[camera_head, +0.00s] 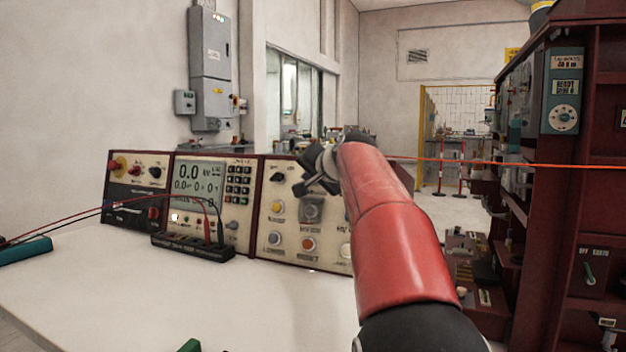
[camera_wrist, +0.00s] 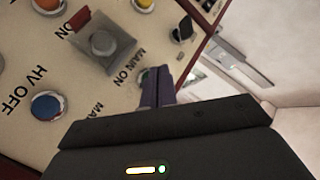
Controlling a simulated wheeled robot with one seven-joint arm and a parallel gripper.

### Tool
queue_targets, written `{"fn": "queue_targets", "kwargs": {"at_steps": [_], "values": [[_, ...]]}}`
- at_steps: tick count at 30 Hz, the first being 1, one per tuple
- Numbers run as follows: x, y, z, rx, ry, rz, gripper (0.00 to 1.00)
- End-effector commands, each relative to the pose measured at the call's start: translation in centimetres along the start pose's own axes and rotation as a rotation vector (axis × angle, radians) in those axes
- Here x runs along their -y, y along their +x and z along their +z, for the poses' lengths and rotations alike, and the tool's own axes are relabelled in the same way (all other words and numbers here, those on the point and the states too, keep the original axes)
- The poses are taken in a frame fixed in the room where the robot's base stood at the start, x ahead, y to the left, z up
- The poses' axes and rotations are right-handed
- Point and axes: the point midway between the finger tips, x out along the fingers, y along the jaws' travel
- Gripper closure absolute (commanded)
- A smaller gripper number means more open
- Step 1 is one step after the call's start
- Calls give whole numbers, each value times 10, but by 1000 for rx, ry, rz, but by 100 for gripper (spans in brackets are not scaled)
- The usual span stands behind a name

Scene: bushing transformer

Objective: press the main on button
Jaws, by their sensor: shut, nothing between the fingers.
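The control panel (camera_head: 262,232) stands upright on the white bench. In the wrist view its face (camera_wrist: 75,65) fills the left side, with "MAIN ON" lettering (camera_wrist: 126,66) beside my fingers. A small button with a greenish edge (camera_wrist: 142,75) lies by that lettering, mostly hidden behind the fingers. My gripper (camera_wrist: 160,82) is shut and empty, with its fingertips close in front of the panel; whether they touch it is unclear. In the head view my gripper (camera_head: 314,181) is at the panel's upper part, and my arm hides the panel's right side.
A square-based knob (camera_wrist: 103,43) and a blue button (camera_wrist: 46,105) are near my fingers. A black switch (camera_wrist: 183,30) sits beyond them. A black terminal strip with cables (camera_head: 192,246) lies on the bench (camera_head: 120,300). A dark red cabinet (camera_head: 590,190) stands at right.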

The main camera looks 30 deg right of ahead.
Motion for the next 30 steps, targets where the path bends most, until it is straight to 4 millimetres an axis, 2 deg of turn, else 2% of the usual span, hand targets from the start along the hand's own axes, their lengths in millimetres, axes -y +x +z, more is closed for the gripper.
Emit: {"fn": "queue_targets", "kwargs": {"at_steps": [30], "values": [[-6,9,-7,0,0,0,100]]}}
